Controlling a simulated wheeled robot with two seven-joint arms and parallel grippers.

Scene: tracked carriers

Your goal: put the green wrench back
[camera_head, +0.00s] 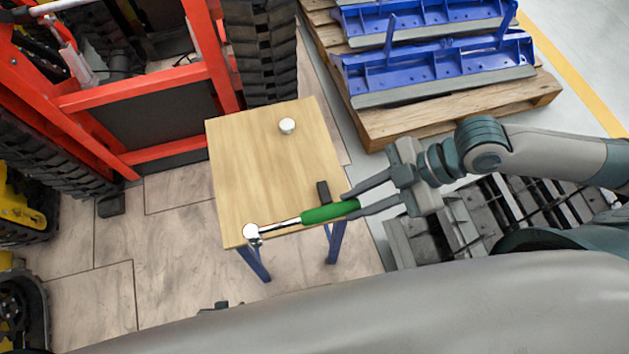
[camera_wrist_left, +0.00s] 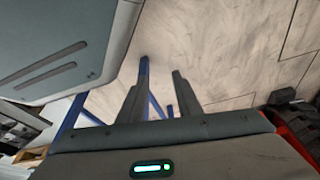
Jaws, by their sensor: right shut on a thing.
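The green wrench has a green handle (camera_head: 329,212), a silver shaft and a round silver head (camera_head: 252,234). It lies along the near edge of the small wooden table (camera_head: 255,170) in the head view; I cannot tell whether it touches the top. My right gripper (camera_head: 353,205) comes from the right and is shut on the end of the green handle. My left gripper (camera_wrist_left: 158,95) shows only in the left wrist view, with its two fingers apart and nothing between them.
A small dark block (camera_head: 323,192) and a white round piece (camera_head: 287,125) are on the table. A red tracked carrier (camera_head: 140,90) stands at the left. A wooden pallet (camera_head: 450,110) with blue parts (camera_head: 440,65) lies behind at the right. The table's middle is clear.

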